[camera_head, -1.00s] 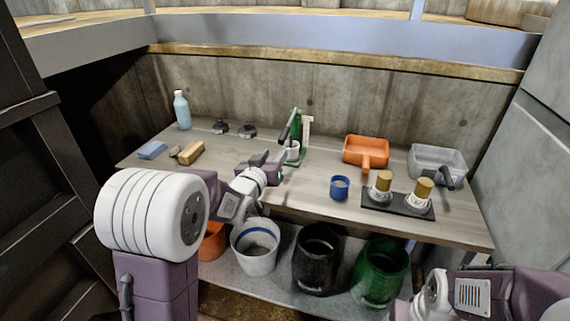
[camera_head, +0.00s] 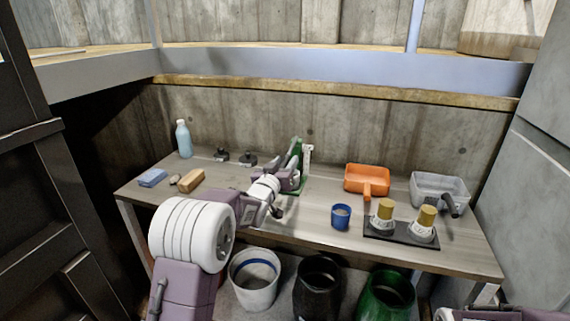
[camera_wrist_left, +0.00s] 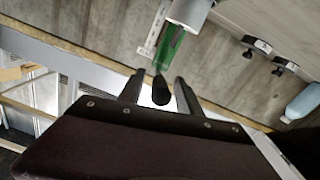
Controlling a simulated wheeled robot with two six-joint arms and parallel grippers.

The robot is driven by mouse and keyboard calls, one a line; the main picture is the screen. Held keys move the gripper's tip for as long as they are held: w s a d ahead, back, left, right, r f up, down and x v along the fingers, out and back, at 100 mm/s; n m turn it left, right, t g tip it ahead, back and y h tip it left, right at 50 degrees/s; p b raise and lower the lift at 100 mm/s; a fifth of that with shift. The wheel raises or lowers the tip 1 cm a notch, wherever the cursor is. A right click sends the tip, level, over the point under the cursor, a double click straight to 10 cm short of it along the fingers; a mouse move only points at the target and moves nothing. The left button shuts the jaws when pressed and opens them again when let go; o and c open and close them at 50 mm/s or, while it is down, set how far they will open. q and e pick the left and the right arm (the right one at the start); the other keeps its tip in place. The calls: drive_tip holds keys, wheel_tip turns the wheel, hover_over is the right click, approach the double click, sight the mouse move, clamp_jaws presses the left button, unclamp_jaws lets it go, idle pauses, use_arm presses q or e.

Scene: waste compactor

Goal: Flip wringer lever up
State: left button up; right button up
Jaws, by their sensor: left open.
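The wringer is a green upright stand (camera_head: 298,148) at the back middle of the bench, with a white part beside it. My left gripper (camera_head: 296,163) is in front of it and hides much of its lower part and lever. In the left wrist view the green stand (camera_wrist_left: 168,47) is beyond my open left gripper (camera_wrist_left: 158,82). The dark rounded lever end (camera_wrist_left: 161,90) shows between the two fingers, and I cannot tell whether they touch it. A pale cylinder (camera_wrist_left: 190,10) is beside the stand. Only a piece of my right arm shows at the bottom right.
An orange pan (camera_head: 362,178), a blue cup (camera_head: 341,216), a black tray (camera_head: 388,232) with gold-topped jars and a clear bin (camera_head: 438,187) occupy the right side. A bottle (camera_head: 183,140), sponge (camera_head: 152,178) and brush (camera_head: 191,181) are left. Buckets (camera_head: 254,280) stand below.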

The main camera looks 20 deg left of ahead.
use_arm(q)
drive_tip(key=shift+c, duration=0.2)
clamp_jaws()
idle(1.1)
